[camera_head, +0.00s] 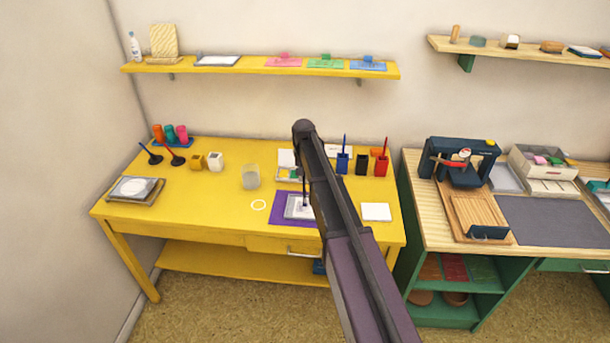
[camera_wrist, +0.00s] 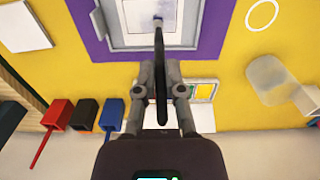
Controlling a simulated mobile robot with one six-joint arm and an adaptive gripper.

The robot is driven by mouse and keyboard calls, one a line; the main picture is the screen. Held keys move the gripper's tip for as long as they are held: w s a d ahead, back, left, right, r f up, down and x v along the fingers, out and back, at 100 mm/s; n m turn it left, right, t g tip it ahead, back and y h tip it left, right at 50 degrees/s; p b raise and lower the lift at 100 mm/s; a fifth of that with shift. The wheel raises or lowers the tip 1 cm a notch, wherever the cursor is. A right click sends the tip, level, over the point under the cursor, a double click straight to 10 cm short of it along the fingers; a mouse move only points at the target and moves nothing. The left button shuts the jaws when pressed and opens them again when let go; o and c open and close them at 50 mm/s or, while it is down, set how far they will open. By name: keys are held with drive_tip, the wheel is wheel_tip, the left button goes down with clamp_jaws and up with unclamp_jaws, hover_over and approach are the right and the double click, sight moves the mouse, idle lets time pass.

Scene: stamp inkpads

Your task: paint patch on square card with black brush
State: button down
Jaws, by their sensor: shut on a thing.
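My gripper (camera_wrist: 159,78) is shut on the black brush (camera_wrist: 160,52), with a finger on each side of its handle. The brush points down over the square card (camera_wrist: 136,12), and its tip appears at or just above the card. A small dark blue mark (camera_wrist: 157,18) shows at the tip; I cannot tell whether it is paint on the card or on the bristles. The card lies in a grey frame (camera_wrist: 118,38) on a purple mat (camera_wrist: 95,40). In the head view my arm partly hides the mat (camera_head: 280,209) and the brush (camera_head: 304,190).
The black holder (camera_head: 362,164) is empty between the blue holder (camera_head: 343,162) and red holder (camera_head: 381,168), which hold brushes. A glass jar (camera_head: 250,177) stands left of the mat. A white card (camera_head: 376,212) lies to its right.

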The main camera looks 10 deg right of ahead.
drive_tip(key=shift+s+a, duration=0.2)
drive_tip(key=shift+s, duration=0.45)
drive_tip(key=shift+f+b, duration=0.35)
idle(0.7)
drive_tip(key=shift+d, duration=0.15)
drive_tip(key=shift+s+d, duration=0.15)
drive_tip(key=shift+d, duration=0.5)
idle(0.3)
drive_tip(key=shift+s+d, duration=0.2)
drive_tip(key=shift+d, duration=0.15)
drive_tip(key=shift+a, duration=0.1)
idle(0.4)
drive_tip(key=shift+w+a, duration=0.2)
drive_tip(key=shift+a, duration=0.5)
